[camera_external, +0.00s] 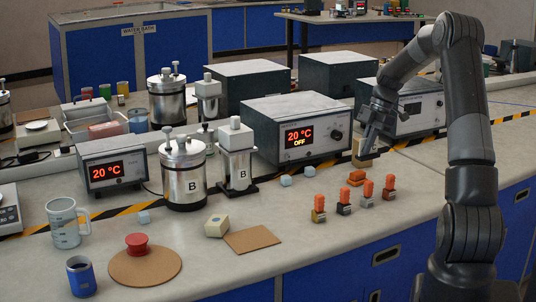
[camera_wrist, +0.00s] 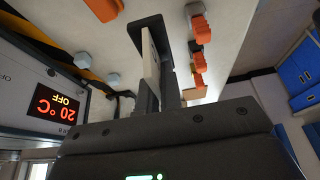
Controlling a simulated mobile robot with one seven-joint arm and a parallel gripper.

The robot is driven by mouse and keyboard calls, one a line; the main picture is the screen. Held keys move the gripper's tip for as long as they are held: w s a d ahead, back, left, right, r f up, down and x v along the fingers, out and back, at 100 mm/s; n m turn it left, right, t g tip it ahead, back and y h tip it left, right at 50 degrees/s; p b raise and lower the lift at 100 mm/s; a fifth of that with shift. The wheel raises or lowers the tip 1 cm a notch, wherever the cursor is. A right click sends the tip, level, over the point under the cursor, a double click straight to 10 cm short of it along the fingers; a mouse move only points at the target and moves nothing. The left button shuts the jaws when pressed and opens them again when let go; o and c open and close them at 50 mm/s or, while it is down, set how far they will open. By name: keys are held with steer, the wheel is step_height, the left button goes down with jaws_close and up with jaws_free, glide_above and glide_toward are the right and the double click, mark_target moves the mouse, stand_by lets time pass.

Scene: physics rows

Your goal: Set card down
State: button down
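My gripper (camera_external: 364,142) is low over the bench, in front of the right-hand grey unit. In the wrist view its dark fingers (camera_wrist: 158,62) are closed around a thin cream card (camera_wrist: 150,65), which stands on edge between them. In the external view a pale cream piece, apparently the card (camera_external: 359,147), shows at the fingertips. A tan block-like part shows just below it; whether the card touches that part or the bench I cannot tell.
Several small orange-topped pieces (camera_external: 344,202) stand in front of my gripper, with a flat orange piece (camera_external: 356,178) close by. Pale blue cubes (camera_external: 285,181) lie left. A heater unit reading 20 °C OFF (camera_external: 300,136) stands behind left. Free bench lies at the front right.

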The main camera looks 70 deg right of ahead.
steer(key=w+f, duration=0.2)
steer(key=w, duration=0.1)
steer(key=w+a+f, duration=0.1)
steer(key=w+f, duration=0.1)
steer(key=w, duration=0.2)
steer(key=w+f, duration=0.3)
steer(key=w, duration=0.1)
steer(key=shift+a, duration=0.3)
steer(key=shift+f, duration=2)
steer(key=shift+f, duration=0.1)
steer(key=c, duration=1.6)
jaws_free()
steer(key=v, duration=1.2)
